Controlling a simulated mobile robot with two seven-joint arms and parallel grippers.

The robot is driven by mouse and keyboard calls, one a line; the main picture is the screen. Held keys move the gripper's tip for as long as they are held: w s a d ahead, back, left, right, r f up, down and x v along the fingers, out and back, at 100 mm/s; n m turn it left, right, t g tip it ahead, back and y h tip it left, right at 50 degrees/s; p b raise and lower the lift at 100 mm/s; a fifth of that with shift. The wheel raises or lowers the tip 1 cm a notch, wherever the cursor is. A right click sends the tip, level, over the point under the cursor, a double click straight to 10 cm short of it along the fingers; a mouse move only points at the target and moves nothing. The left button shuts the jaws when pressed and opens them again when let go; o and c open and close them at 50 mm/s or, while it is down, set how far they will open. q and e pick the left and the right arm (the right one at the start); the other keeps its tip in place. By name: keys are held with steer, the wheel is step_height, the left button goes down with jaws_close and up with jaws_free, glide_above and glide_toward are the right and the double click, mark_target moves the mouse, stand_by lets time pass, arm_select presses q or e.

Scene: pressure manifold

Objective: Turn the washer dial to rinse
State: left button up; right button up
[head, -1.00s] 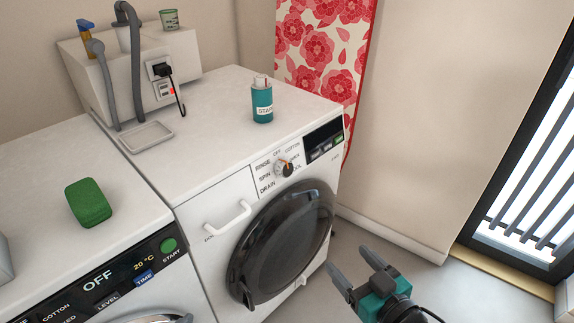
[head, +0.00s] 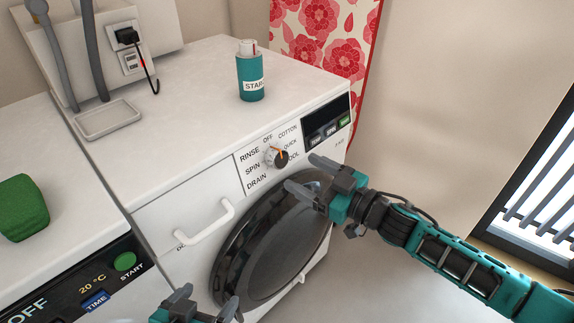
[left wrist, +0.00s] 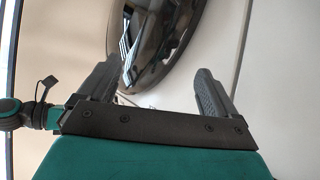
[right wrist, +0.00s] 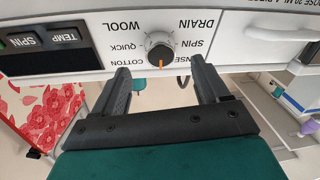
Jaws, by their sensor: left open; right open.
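The washer dial (head: 281,158) is a dark and silver knob with an orange mark on the front panel of the right-hand washer. Its mark points up toward OFF; RINSE is printed to the upper left. In the right wrist view the dial (right wrist: 158,48) appears upside down, just beyond and between the fingertips. My right gripper (head: 309,175) is open and empty, to the lower right of the dial and apart from it. My left gripper (head: 208,298) is open and empty, low before the washer. In the left wrist view its fingers (left wrist: 157,70) face the dark round door.
The washer's dark door (head: 270,240) and white handle (head: 205,222) lie below the panel. A teal bottle (head: 250,80) and a shallow tray (head: 108,119) stand on the top. A green sponge (head: 22,207) sits on the left machine.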

mark_target(283, 161)
steer(key=b+x, duration=0.1)
steer(key=x, duration=0.4)
steer(key=shift+w+a, duration=0.25)
steer(key=shift+a, duration=0.05)
steer(key=shift+c, duration=0.3)
steer(key=shift+c, duration=0.8)
steer(key=c, duration=0.8)
